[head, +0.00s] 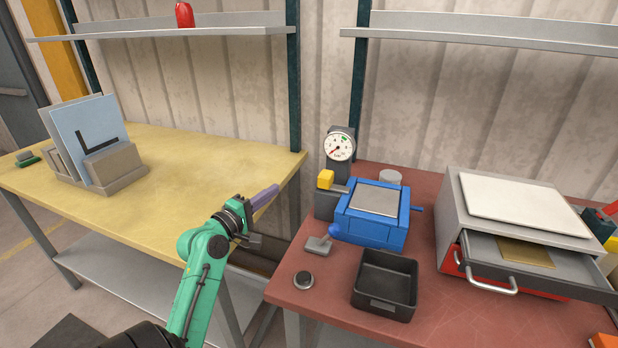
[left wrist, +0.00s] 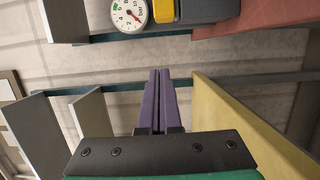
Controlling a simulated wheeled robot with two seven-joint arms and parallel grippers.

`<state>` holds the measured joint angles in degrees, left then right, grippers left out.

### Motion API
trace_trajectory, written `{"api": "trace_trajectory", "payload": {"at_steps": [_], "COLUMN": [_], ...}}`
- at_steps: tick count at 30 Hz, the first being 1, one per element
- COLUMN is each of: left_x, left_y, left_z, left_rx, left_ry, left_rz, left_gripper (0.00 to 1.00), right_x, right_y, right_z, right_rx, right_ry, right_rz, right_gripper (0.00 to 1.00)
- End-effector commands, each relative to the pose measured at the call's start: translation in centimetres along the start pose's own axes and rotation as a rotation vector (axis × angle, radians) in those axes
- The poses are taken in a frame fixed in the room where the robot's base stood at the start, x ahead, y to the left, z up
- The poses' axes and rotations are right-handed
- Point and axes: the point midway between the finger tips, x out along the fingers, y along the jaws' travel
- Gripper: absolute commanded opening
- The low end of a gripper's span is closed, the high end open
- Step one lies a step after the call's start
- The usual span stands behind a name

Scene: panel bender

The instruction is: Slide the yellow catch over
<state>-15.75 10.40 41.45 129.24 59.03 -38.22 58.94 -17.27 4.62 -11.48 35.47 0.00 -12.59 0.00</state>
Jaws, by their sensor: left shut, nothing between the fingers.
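The yellow catch (head: 325,179) is a small block on the dark grey body beside the blue bender (head: 372,212), just below the round gauge (head: 340,147). In the left wrist view the yellow catch (left wrist: 163,11) shows at the top edge, next to the gauge (left wrist: 129,14). My left gripper (head: 270,193) has purple fingers and is shut and empty, in front of the gap between the two tables. It is apart from the catch, to its left in the head view. Its fingers (left wrist: 160,78) are together in the left wrist view. My right gripper is not in view.
On the red table (head: 285,278) are a black tray (head: 386,284), a dark round knob (head: 303,280), a small grey piece (head: 319,245) and a grey cabinet with an open drawer (head: 500,265). The yellow table (head: 200,165) holds a rack of panels (head: 95,145). Shelves (head: 180,27) hang above.

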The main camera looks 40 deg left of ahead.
Motion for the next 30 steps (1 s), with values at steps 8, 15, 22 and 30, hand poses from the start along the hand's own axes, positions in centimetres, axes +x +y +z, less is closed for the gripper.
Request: {"api": "trace_trajectory", "payload": {"at_steps": [8,15,22,30], "left_x": [4.8,10.1,10.7,10.7], "left_y": [0.5,0.4,0.2,-0.1], "left_z": [0.0,0.0,3.5,4.0], "left_rx": [-0.001,0.0,0.0,0.001], "left_ry": [-0.001,-0.001,0.0,0.0], "left_rz": [0.001,0.001,-0.002,-0.001], "left_gripper": [0.0,0.0,0.0,0.0], "right_x": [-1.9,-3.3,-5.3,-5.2], "right_y": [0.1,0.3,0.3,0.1], "right_z": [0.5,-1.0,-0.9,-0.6], "right_rx": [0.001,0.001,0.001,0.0], "right_ry": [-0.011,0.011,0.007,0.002], "right_rz": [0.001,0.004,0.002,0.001], "right_gripper": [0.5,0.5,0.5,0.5]}}
